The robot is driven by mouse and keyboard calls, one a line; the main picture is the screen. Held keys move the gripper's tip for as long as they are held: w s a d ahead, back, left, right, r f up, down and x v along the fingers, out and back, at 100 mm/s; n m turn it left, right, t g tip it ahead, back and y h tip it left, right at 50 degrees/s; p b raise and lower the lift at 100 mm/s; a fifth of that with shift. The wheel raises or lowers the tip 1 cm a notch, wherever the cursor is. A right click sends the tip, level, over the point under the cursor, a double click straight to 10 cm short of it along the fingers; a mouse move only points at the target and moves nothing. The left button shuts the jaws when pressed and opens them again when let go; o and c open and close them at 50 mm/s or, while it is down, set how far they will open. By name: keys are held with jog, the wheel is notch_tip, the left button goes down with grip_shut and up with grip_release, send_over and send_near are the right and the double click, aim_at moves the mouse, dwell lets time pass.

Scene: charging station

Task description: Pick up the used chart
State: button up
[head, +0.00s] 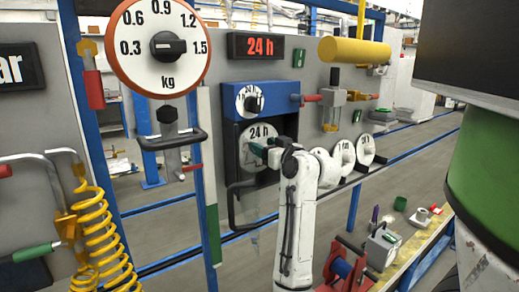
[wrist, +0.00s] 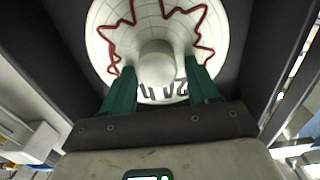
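The used chart (wrist: 112,28), a white disc with a jagged red trace and a pale round knob (wrist: 157,64) at its centre, fills the top of the wrist view. In the head view a white disc marked "24 h" (head: 262,132) sits in a dark recess below a blue unit, partly hidden by my gripper. My gripper (wrist: 160,68) has green fingers on both sides of the knob, with visible gaps between them and it. It also shows in the head view (head: 262,153), in front of the disc. Whether the fingertips touch the disc is unclear.
Several white discs, one of them a disc (head: 365,147), stand on a rail to the right. A clear-looking door with a dark handle (head: 236,205) hangs below the recess. A red winch (head: 345,268) stands low right.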

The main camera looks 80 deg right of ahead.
jog(key=c, duration=0.9)
jog(key=shift+r+p, duration=0.2)
jog(key=shift+p, duration=0.15)
jog(key=shift+p+v, duration=5.6)
jog(key=shift+v, duration=3.4)
